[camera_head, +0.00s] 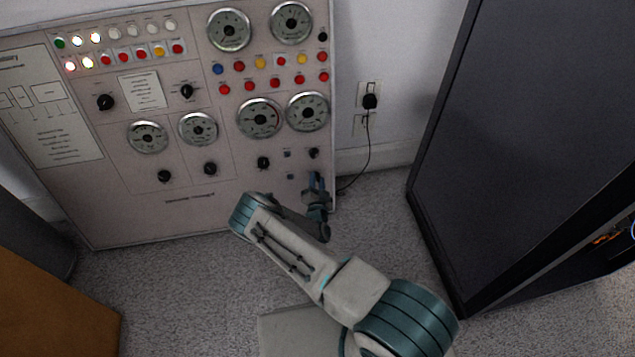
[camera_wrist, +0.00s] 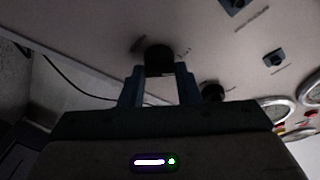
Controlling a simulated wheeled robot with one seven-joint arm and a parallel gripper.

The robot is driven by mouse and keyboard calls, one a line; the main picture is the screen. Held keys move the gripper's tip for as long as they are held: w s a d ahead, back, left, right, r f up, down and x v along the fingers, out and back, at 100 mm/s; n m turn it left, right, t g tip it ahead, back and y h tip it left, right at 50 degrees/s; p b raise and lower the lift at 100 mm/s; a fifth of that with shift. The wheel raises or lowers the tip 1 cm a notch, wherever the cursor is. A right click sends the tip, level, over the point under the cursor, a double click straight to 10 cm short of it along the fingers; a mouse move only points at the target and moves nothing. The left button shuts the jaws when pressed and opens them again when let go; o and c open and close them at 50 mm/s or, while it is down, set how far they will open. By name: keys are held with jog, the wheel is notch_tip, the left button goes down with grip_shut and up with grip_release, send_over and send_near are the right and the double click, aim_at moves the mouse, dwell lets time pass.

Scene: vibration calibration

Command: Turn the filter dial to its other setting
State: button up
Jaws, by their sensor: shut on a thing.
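The panel (camera_head: 215,180) is a pale upright board with gauges, buttons and black dials. My gripper (camera_head: 316,183) is at its lower right corner. In the wrist view my gripper (camera_wrist: 158,84) has its two fingers on either side of a black round dial (camera_wrist: 158,58), shut on it. My gripper hides this dial in the head view. Another black dial (camera_head: 314,153) sits just above it; it also shows in the wrist view (camera_wrist: 212,91). The labels are too small to read, so I cannot confirm from lettering which is the filter dial.
Two small square switches (camera_head: 287,154) are left of the gripper. A black cord runs from a wall outlet (camera_head: 370,100) down beside the panel. A tall dark cabinet (camera_head: 525,130) stands at the right. An orange-brown box (camera_head: 50,310) is at the lower left. Carpet is clear between.

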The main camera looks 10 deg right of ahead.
jog(key=shift+m, duration=0.3)
jog(key=m+p, duration=0.1)
jog(key=m, duration=0.1)
jog(key=m+g+h+p, duration=0.1)
jog(key=m, duration=0.1)
jog(key=shift+a+r+m, duration=0.1)
jog(key=shift+r+m, duration=0.1)
jog(key=shift+m, duration=0.1)
jog(key=m+g+p, duration=0.1)
jog(key=m+p, duration=0.2)
jog(key=m, duration=0.1)
jog(key=shift+m, duration=0.4)
jog(key=m+p, duration=0.2)
jog(key=m+g+p, duration=0.1)
jog(key=m+p, duration=0.1)
jog(key=shift+g+y, duration=0.3)
jog(key=shift+f+m+g+y+p, duration=0.1)
jog(key=shift+m+g+y+p, duration=0.3)
jog(key=shift+m+p, duration=1.35)
jog(key=o, duration=1)
jog(key=shift+c, duration=0.2)
